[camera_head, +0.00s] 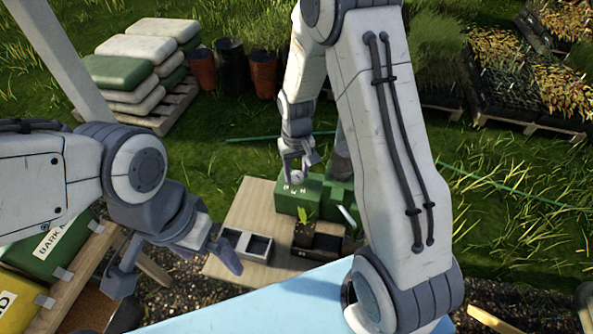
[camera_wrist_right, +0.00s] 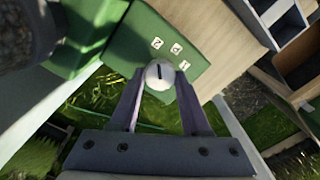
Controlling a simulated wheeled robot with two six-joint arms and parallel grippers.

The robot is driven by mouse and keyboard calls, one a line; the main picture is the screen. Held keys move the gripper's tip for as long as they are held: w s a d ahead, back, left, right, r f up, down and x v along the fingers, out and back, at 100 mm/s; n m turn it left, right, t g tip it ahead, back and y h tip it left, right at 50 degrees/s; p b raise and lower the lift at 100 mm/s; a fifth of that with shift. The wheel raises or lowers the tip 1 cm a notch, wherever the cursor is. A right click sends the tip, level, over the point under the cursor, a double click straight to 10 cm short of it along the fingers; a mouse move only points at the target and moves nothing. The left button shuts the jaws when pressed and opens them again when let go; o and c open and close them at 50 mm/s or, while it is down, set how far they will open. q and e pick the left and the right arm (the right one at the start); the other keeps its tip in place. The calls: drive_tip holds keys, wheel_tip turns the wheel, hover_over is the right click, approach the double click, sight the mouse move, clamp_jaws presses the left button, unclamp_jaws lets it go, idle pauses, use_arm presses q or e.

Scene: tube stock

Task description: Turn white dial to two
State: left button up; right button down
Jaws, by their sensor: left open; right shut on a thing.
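The white dial (camera_wrist_right: 160,74) sits on a green box (camera_wrist_right: 192,28) and carries a dark pointer line. In the head view, the dial (camera_head: 296,178) and green box (camera_head: 318,196) are below the right gripper (camera_head: 302,170). My left gripper (camera_head: 172,266) is open and empty, in the lower left, well apart from the box.
The green box stands on a wooden board (camera_head: 245,205). A grey divided tray (camera_head: 246,244) and a dark planter with a seedling (camera_head: 306,232) are in front. A light blue surface (camera_head: 290,300) is nearest. Stacked bags (camera_head: 130,65) and pots (camera_head: 230,62) stand behind.

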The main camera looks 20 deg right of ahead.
sight(296, 175)
drive_tip(key=shift+w+r, duration=0.1)
idle(0.3)
drive_tip(key=shift+c, duration=1.9)
unclamp_jaws()
wheel_tip(296, 175, up, 10)
drive_tip(key=b, duration=0.1)
drive_tip(key=shift+r, duration=0.2)
drive_tip(key=shift+a, duration=0.15)
